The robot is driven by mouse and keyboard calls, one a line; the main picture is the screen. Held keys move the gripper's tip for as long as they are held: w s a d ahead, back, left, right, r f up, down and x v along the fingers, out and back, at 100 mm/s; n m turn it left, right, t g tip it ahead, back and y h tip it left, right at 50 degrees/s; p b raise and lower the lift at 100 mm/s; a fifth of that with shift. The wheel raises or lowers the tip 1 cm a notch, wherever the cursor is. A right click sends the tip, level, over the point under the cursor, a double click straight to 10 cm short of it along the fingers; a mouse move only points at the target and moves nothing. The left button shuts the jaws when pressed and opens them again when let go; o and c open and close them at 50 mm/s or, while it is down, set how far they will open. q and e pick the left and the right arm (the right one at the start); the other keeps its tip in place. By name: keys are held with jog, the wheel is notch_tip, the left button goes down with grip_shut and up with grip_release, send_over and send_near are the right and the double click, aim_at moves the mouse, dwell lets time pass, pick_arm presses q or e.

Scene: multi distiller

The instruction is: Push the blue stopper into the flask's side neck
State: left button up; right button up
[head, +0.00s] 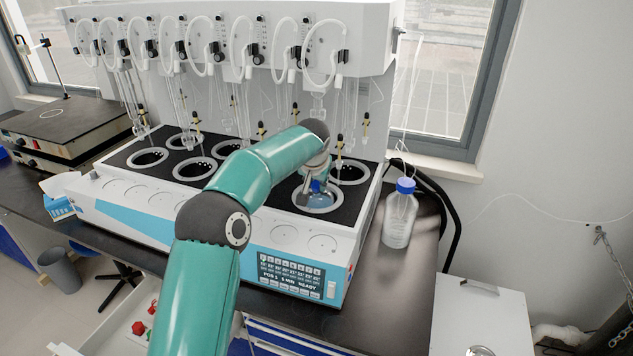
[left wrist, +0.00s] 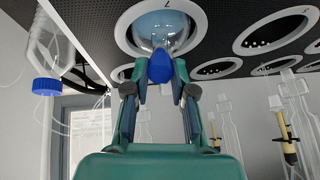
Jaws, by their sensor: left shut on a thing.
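My left gripper (head: 318,172) reaches down over the front right well of the distiller. In the left wrist view its two fingers (left wrist: 160,80) are shut on the blue stopper (left wrist: 160,67). The stopper also shows as a small blue spot in the head view (head: 316,186). The round glass flask (head: 322,198) sits in the front right well, with bluish liquid in it. In the left wrist view the flask (left wrist: 160,28) is right beyond the stopper. The side neck is hidden behind stopper and fingers, so I cannot tell whether the stopper touches or enters it. My right gripper is not in view.
The white distiller (head: 150,205) has several other round wells and hanging glass tubes behind my arm. A clear bottle with a blue cap (head: 400,215) stands on the dark bench just right of it. A black hotplate (head: 60,120) stands at far left.

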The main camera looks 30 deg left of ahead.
pick_arm(q)
jog(key=shift+x, duration=0.85)
dwell(0.3)
jog(key=o, duration=0.8)
jog(key=v, duration=1.2)
jog(key=shift+f, duration=0.1)
